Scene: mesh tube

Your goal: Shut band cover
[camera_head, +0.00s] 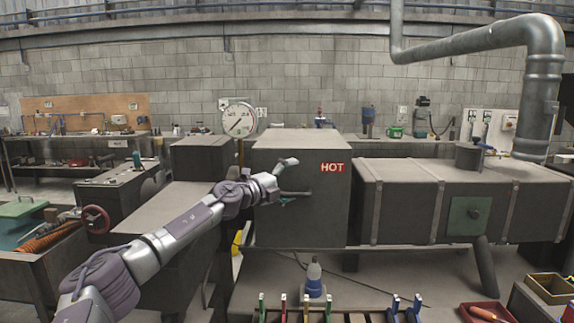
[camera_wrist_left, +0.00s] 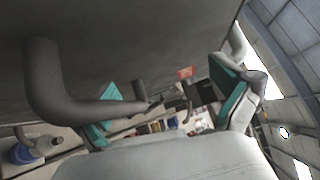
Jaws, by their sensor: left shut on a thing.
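The dark grey box-shaped cover (camera_head: 300,225) with a red HOT label (camera_head: 332,168) stands at the middle of the head view, its front face toward me. A dark bent handle (camera_head: 298,193) sticks out from this face. In the left wrist view the handle (camera_wrist_left: 45,85) is large at left and runs across one finger of the left gripper (camera_wrist_left: 165,88). The gripper is shut on the handle; the exact contact is partly hidden. My right gripper is not in view.
A long banded duct (camera_head: 400,200) adjoins the cover on the right, under a bent metal pipe (camera_head: 541,85). A round gauge (camera_head: 238,119) stands behind. Below are a blue-and-white bottle (camera_head: 314,280) and several coloured tool handles (camera_head: 305,305). A lower grey housing (camera_head: 170,205) lies left.

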